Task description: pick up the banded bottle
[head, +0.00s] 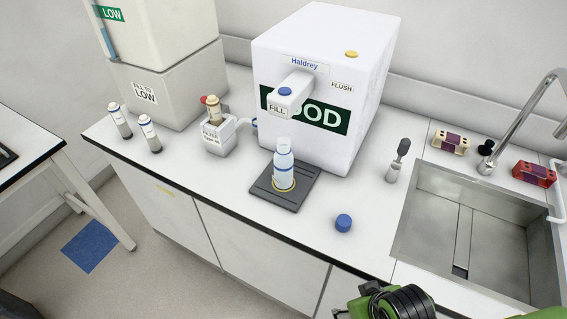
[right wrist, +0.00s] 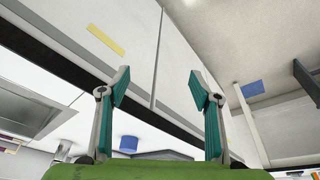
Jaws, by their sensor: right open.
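The banded bottle (head: 284,165) is white with blue bands and stands upright on a dark square pad (head: 287,197) in front of the white dispenser. It has no cap on it; a blue cap (head: 344,223) lies on the counter to its right. In the head view, part of my right arm shows at the bottom edge, well apart from the bottle. In the right wrist view my right gripper (right wrist: 160,95) is open, with its two teal fingers spread and nothing between them. My left gripper is in neither view.
The white Haldrey dispenser (head: 323,80) stands behind the bottle. A sink (head: 420,235) with a tap is at right. Small vials (head: 150,135), a white holder (head: 222,139) and a stacked white unit (head: 175,88) are at left. The counter's front strip is mostly clear.

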